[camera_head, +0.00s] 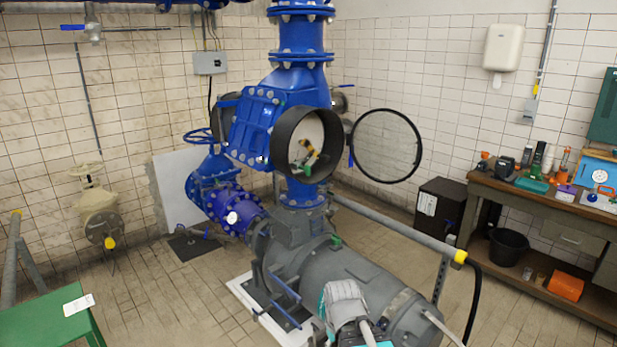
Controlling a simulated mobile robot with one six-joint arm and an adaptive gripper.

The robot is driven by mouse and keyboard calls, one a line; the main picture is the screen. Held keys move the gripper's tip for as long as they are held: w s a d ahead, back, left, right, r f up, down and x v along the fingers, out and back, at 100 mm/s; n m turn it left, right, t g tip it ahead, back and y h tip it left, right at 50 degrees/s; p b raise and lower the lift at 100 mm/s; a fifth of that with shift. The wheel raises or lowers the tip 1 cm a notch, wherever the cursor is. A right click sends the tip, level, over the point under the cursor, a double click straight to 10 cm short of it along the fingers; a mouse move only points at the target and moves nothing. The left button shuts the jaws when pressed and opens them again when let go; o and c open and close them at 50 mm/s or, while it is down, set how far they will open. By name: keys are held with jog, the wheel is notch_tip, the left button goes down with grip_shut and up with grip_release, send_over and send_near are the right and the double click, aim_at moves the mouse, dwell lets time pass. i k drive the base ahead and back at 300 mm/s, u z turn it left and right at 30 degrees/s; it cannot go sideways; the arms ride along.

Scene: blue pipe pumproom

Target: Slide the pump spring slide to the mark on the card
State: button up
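A round black housing (279,147) on the blue pipework stands open, and its round glass door (388,146) is swung out to the right. Inside it is a small mechanism with yellow, dark and green parts (307,158). It may hold the pump spring slide, but it is too small to make out a slide or a mark. A white card (78,305) with faint print lies on the green table at the lower left; its text cannot be read. Grey and teal parts of my arm show at the bottom centre, well below the housing. I cannot make out my gripper.
The grey pump motor (345,275) lies below the housing, with a grey rail (395,230) beyond it. A workbench (535,205) with tools stands at the right. A green table (45,322) stands at the lower left. Tiled floor lies open between table and pump.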

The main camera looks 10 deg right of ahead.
aim_at(296, 166)
jog(key=u, duration=0.05)
jog(key=k, duration=0.2)
jog(key=u, duration=0.15)
jog(key=i, duration=1.1)
jog(key=z, duration=0.3)
